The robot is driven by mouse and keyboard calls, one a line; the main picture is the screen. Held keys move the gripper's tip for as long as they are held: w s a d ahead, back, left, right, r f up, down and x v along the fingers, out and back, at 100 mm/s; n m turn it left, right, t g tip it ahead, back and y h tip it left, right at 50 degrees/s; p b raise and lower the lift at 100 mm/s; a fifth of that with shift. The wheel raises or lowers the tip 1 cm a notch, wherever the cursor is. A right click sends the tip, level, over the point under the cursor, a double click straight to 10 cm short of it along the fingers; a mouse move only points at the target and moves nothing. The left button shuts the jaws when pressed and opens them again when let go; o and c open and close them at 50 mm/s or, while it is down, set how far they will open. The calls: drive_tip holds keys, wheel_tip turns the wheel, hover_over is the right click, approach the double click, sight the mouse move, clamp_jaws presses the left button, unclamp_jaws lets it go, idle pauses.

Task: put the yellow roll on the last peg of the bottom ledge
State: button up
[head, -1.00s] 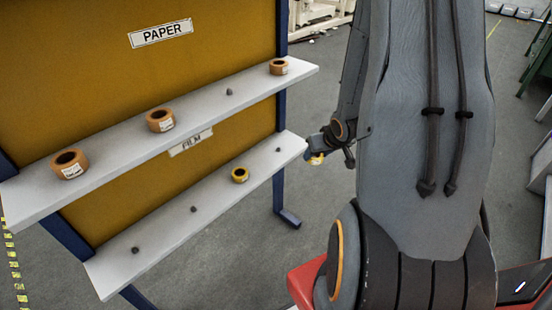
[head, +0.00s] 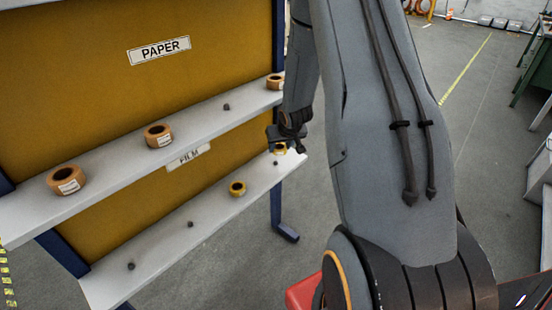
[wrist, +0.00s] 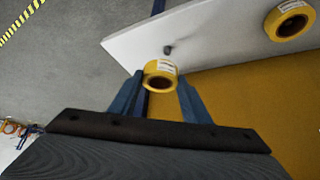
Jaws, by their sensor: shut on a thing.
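My gripper (head: 284,143) is shut on a yellow roll (head: 280,149) at the right end of the bottom ledge (head: 215,214). In the wrist view the held roll (wrist: 153,68) sits between the two blue fingers (wrist: 160,90), its hole partly visible. The last peg (head: 276,163) is bare; it also shows in the wrist view (wrist: 168,49), just beyond the held roll. The roll appears above the ledge and apart from the peg. Another yellow roll (head: 238,188) sits on the neighbouring peg and shows in the wrist view (wrist: 290,22).
The upper ledge (head: 110,158), above the bottom one, holds several orange-brown rolls (head: 158,135) and one bare peg (head: 227,107). Two more bare pegs (head: 190,224) stand at the left of the bottom ledge. A FILM label (head: 187,155) is on the yellow-brown panel.

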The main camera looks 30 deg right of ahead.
sight(275, 161)
drive_tip(key=f, duration=0.1)
drive_tip(key=w, duration=0.1)
drive_tip(key=f, duration=0.1)
drive_tip(key=shift+w+a+f, duration=0.2)
drive_tip(key=shift+a+f, duration=0.05)
drive_tip(key=shift+f, duration=0.1)
wheel_tip(275, 161, down, 3)
drive_tip(key=shift+f, duration=0.2)
drive_tip(key=shift+w+a+f+p, duration=0.1)
drive_tip(key=shift+w+f+p, duration=0.1)
drive_tip(key=shift+f+p, duration=0.25)
drive_tip(key=shift+f, duration=0.1)
drive_tip(key=shift+f, duration=0.15)
drive_tip(key=o, duration=1.1)
drive_tip(key=shift+o, duration=0.2)
